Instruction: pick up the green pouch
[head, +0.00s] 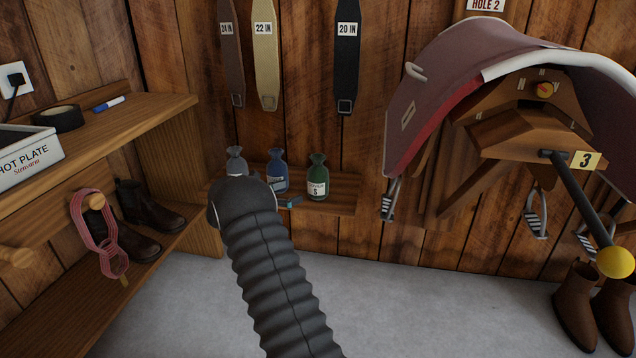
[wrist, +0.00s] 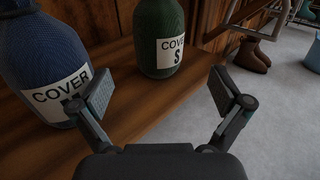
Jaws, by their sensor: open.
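The green pouch (head: 317,178) stands upright at the right of a low wooden shelf (head: 338,207) in the head view. It has a tied neck and a white label reading "COVER S". In the wrist view the green pouch (wrist: 160,35) is ahead, beyond the gap between my fingers, its top cut off by the frame. My gripper (wrist: 168,98) is open and empty, short of the pouch and not touching it. In the head view my arm hides most of the gripper; only a small part of it shows by the shelf's front edge.
A blue pouch (head: 277,171) stands left of the green one; in the wrist view it (wrist: 45,60) is close to my left finger. A grey pouch (head: 236,161) is farther left. A saddle on a rack (head: 440,85) and a yellow-tipped pole (head: 590,215) are at right.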

